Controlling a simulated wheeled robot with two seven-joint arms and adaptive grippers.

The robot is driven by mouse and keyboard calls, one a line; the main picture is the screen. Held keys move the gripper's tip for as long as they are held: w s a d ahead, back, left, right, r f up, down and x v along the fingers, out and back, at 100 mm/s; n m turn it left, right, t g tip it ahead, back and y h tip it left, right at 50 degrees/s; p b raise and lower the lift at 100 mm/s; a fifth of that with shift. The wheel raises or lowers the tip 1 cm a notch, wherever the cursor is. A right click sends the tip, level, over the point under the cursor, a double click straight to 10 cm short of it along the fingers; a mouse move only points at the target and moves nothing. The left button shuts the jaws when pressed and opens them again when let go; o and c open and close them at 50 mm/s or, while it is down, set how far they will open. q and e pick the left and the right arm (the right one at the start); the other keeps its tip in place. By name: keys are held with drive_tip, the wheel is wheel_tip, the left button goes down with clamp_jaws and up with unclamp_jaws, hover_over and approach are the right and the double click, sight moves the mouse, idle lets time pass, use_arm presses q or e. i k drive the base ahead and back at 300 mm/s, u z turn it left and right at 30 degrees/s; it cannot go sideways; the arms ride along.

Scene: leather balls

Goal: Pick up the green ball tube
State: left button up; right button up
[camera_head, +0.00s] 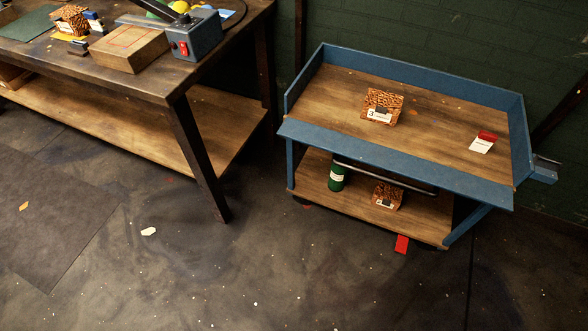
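A small dark green tube (337,177) with a pale band around it stands upright on the lower wooden shelf of a blue-framed cart (398,185). It is near the left end of that shelf, close under the upper tray. Part of another green item (158,7) shows at the top edge on the workbench, mostly hidden behind a blue machine; I cannot tell what it is. Neither of my grippers is in view.
The cart's upper tray (440,130) holds a patterned block (383,104) and a red and white box (483,142). Another patterned block (387,196) is on the lower shelf. A wooden workbench (150,80) stands left. Open floor (260,270) lies in front.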

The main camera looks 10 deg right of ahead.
sight(337, 176)
drive_tip(key=u, duration=0.6)
drive_tip(key=i, duration=1.3)
drive_tip(key=z, duration=0.55)
